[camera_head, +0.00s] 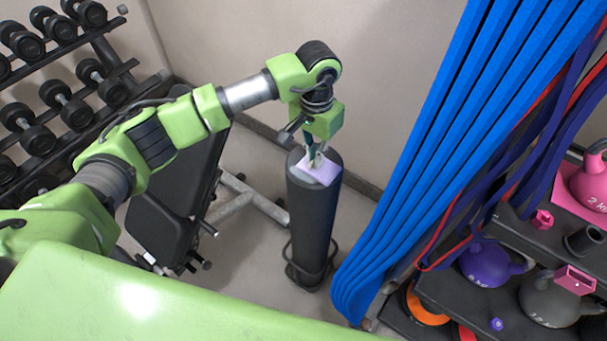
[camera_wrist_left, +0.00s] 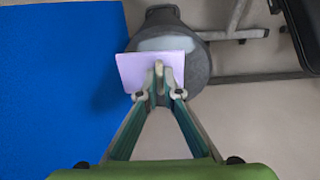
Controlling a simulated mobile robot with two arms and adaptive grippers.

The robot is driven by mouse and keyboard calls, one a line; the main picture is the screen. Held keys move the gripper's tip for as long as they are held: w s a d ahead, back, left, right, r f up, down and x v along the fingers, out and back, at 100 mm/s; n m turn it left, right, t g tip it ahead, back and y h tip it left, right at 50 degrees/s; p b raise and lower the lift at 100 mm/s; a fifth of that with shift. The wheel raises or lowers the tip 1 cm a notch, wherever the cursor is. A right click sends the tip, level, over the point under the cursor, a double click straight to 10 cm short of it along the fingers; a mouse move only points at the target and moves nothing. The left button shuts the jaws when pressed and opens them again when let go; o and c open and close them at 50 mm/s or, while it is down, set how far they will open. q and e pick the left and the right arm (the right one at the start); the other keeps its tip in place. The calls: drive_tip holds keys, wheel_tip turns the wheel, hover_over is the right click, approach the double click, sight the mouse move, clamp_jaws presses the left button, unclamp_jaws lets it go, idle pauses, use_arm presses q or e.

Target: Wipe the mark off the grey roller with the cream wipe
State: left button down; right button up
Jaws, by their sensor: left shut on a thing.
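The grey roller (camera_head: 313,225) stands upright on the floor, and its top also shows in the left wrist view (camera_wrist_left: 203,68). A thin, flat wipe (camera_head: 329,175) that looks pale lilac rather than cream is at the roller's top; it also shows in the left wrist view (camera_wrist_left: 135,70). My left gripper (camera_head: 316,160) points down at the roller's top, shut on the wipe. A pale patch (camera_wrist_left: 165,43), which looks like the mark, shows on the roller beyond the wipe's edge. The wipe hides part of the top; I cannot tell whether it touches. My right gripper is not in view.
Blue bands (camera_head: 425,150) hang just right of the roller. A black bench (camera_head: 175,185) stands to its left, with a dumbbell rack (camera_head: 135,75) behind. A shelf with kettlebells (camera_head: 487,265) is at the right. Some floor (camera_head: 255,245) is clear between bench and roller.

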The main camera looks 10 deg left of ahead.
sight(304, 157)
use_arm(q)
drive_tip(key=shift+f+b, duration=0.4)
drive_tip(key=shift+a, duration=0.15)
drive_tip(key=shift+w+a+b, duration=0.35)
drive_tip(key=shift+a+b, duration=0.15)
drive_tip(key=shift+a, duration=0.2)
drive_tip(key=shift+w+a+b, duration=0.3)
drive_tip(key=shift+a+b, duration=0.15)
drive_tip(key=shift+a, duration=0.2)
drive_tip(key=shift+w+a, duration=0.2)
drive_tip(key=shift+a, duration=0.35)
drive_tip(key=shift+r, duration=0.1)
drive_tip(key=shift+d, duration=0.1)
drive_tip(key=shift+s+d+b, duration=0.4)
drive_tip(key=shift+d, duration=0.5)
drive_tip(key=shift+s+d+b, duration=0.4)
drive_tip(key=shift+d, duration=0.45)
drive_tip(key=shift+s+d, duration=0.15)
drive_tip(key=shift+d, duration=0.05)
